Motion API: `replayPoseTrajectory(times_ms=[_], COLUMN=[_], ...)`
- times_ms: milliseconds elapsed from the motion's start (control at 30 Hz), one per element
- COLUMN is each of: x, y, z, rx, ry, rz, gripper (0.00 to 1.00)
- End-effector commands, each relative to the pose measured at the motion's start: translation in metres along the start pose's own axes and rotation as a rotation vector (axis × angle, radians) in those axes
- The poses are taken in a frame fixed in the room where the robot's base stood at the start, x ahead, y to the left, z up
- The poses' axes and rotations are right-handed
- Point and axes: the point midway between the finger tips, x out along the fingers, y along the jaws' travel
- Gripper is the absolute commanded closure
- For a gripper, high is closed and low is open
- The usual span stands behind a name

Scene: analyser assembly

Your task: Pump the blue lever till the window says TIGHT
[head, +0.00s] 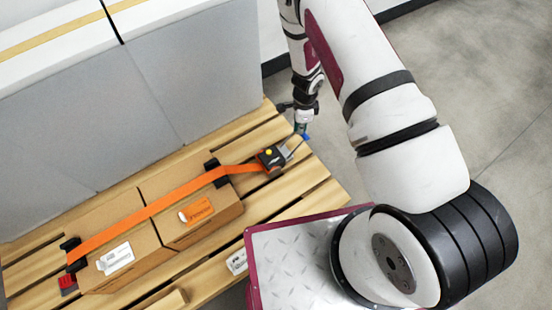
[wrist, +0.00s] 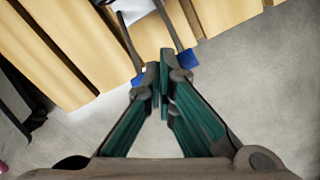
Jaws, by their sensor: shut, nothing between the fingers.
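The lever has two grey arms (wrist: 171,28) that end in blue (wrist: 187,58) in the wrist view. Its middle is hidden behind my fingertips. In the head view a bit of the blue lever (head: 306,136) shows just below my gripper (head: 301,124). My gripper (wrist: 158,78) is shut and empty, its fingertips over the lever's blue end; I cannot tell whether they touch it. The black ratchet (head: 271,157) with a yellow dot sits at the right end of the orange strap (head: 150,209). I cannot read any window text.
The strap runs over cardboard boxes (head: 150,190) on a wooden slatted pallet (head: 315,185). Black corner guards (head: 212,168) sit under the strap. Grey panels (head: 190,70) stand behind. Open grey floor (head: 480,110) lies right of the pallet.

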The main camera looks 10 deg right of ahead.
Motion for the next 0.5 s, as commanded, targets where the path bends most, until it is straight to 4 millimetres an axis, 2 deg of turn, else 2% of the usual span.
replayPoseTrajectory(times_ms=[100,500], x=[0.007,0.017], y=[0.001,0.001], z=[0.001,0.001], rx=[-0.001,-0.002], ry=[-0.002,-0.002], rz=[0.002,0.003], gripper=[1.0,1.0])
